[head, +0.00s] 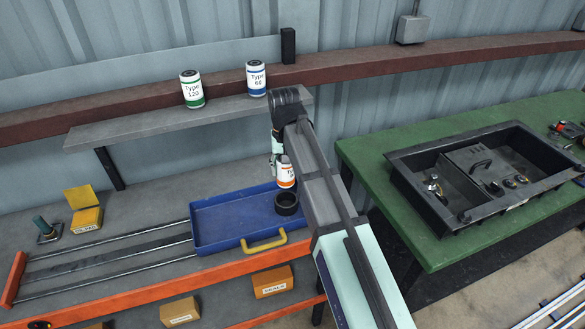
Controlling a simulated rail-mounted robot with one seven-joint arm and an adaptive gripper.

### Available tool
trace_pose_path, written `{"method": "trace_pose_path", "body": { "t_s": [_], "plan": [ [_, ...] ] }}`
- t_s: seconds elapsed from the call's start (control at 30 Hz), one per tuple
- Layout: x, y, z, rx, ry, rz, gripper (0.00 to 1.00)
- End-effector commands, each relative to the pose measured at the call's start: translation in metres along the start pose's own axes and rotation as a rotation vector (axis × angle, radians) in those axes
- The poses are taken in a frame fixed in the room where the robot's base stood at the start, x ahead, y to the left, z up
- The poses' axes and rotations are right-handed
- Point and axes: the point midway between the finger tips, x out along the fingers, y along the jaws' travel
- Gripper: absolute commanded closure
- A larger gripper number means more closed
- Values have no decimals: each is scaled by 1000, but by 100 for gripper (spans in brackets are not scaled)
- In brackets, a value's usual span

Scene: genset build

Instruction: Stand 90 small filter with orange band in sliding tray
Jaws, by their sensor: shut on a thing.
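The small white filter with an orange band (286,178) is upright below the end of my arm, with part of its label hidden. My gripper (279,164) is shut on it from above; the arm partly hides the fingers. The blue sliding tray (225,220) with a yellow handle (265,243) is at the right end of its rails. A black round cup (287,204) stands in the tray's right part, just below the filter in the picture. I cannot tell whether the filter touches the cup or the tray.
A green-banded Type 120 filter (191,90) and a blue-banded Type 60 filter (256,79) stand on the shelf (150,125) above. A yellow open box (86,219) is at left. A green bench (400,170) with a black frame (480,215) is at right.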

Motion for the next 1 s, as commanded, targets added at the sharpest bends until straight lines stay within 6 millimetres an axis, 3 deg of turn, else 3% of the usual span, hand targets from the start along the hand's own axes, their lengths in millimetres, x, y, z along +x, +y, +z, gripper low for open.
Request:
{"method": "trace_pose_path", "body": {
  "t_s": [0.5,1.0],
  "plan": [
    [-2,0,1,-2,1,0,88],
    [40,0,1,-2,0,0,88]
  ]
}}
